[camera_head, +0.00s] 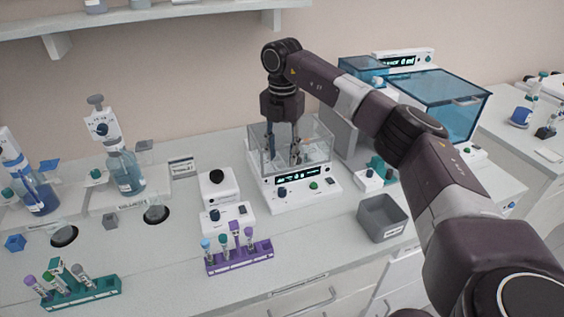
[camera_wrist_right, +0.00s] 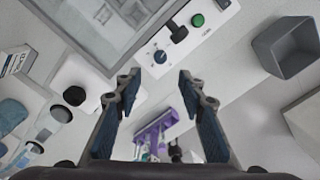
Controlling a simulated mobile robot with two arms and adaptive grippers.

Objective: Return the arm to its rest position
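My right arm reaches in from the right in the head view. My right gripper (camera_head: 283,150) points down and overlaps the clear box of the device. In the right wrist view the fingers of this gripper (camera_wrist_right: 157,88) are spread, with no object between them. The device's control panel (camera_wrist_right: 175,45) shows beyond the fingertips. The device (camera_head: 312,194) has a lit display, a blue knob and a green button. A purple rack (camera_head: 239,260) holding several capped tubes stands in front of it. That rack also shows between the fingers, farther down, in the wrist view (camera_wrist_right: 157,127). My left gripper is not in view.
A grey open bin (camera_head: 383,218) stands right of the device, near my forearm. A green rack (camera_head: 82,294) with tubes is at front left. Bottles with dispensers stand at left. A blue-lidded machine (camera_head: 435,100) stands behind my arm. A shelf (camera_head: 150,18) hangs on the wall.

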